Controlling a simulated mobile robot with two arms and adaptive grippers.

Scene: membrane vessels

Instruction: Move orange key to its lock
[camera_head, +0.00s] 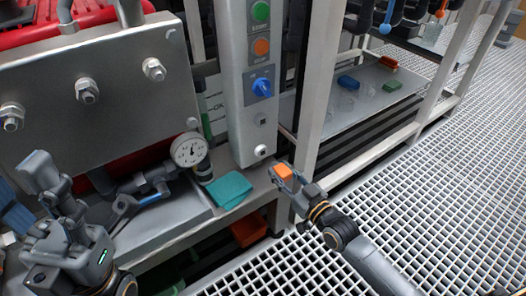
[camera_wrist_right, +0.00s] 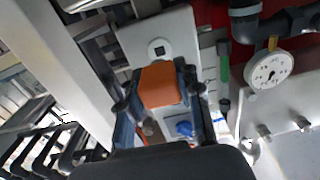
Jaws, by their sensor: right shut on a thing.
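My right gripper (camera_head: 288,178) is shut on the orange key (camera_head: 283,172) and holds it in the air, just right of and below the grey control panel (camera_head: 240,95). In the right wrist view the orange key (camera_wrist_right: 163,86) sits between the fingers. Beyond it is a white round fitting with a dark square hole (camera_wrist_right: 159,49), apparently a lock. A similar white fitting (camera_head: 261,151) shows low on the panel in the head view. Which lock belongs to the orange key cannot be told. My left gripper (camera_head: 42,175) is at the left; its fingertips are unclear.
The panel has a green button (camera_head: 260,11), an orange button (camera_head: 261,47) and a blue knob (camera_head: 262,87). A gauge (camera_head: 188,151) and a teal cloth (camera_head: 229,190) are to the left. A white post (camera_head: 322,80) stands close right. Small blocks lie on a shelf (camera_head: 350,108).

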